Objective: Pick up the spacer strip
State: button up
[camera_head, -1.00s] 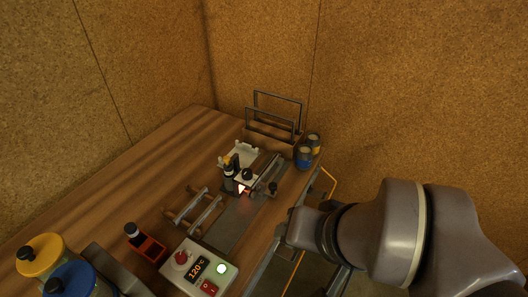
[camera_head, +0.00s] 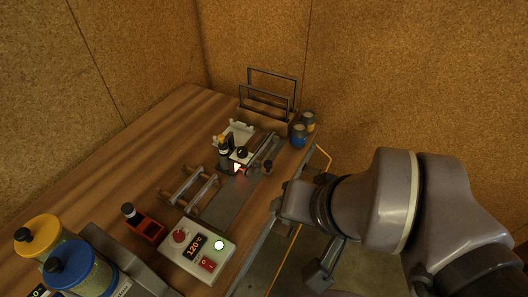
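Two pale narrow bars (camera_head: 188,187) lie side by side across a small wooden rack (camera_head: 169,194) on the bench. They look like strips, but I cannot tell for sure which piece is the spacer strip. My grey arm reaches in from the right, in front of the bench edge. A dark block at its lower end (camera_head: 320,274) seems to be part of my gripper, low and right of the bench, well apart from the rack. Its fingers cannot be made out, and I see nothing held in it.
A control box (camera_head: 196,252) reading 120°C stands at the bench's front. A red bottle holder (camera_head: 144,228) and yellow and blue lidded jars (camera_head: 38,236) are left.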

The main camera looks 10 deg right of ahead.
aim_at(265, 143)
jog(key=i+l+u, duration=0.2)
jog(key=u, duration=0.2)
jog(key=i+l+u, duration=0.15)
jog(key=l+u, duration=0.3)
jog(key=i+l+u, duration=0.1)
jog(key=l+u, duration=0.75)
jog(key=i+l, duration=0.05)
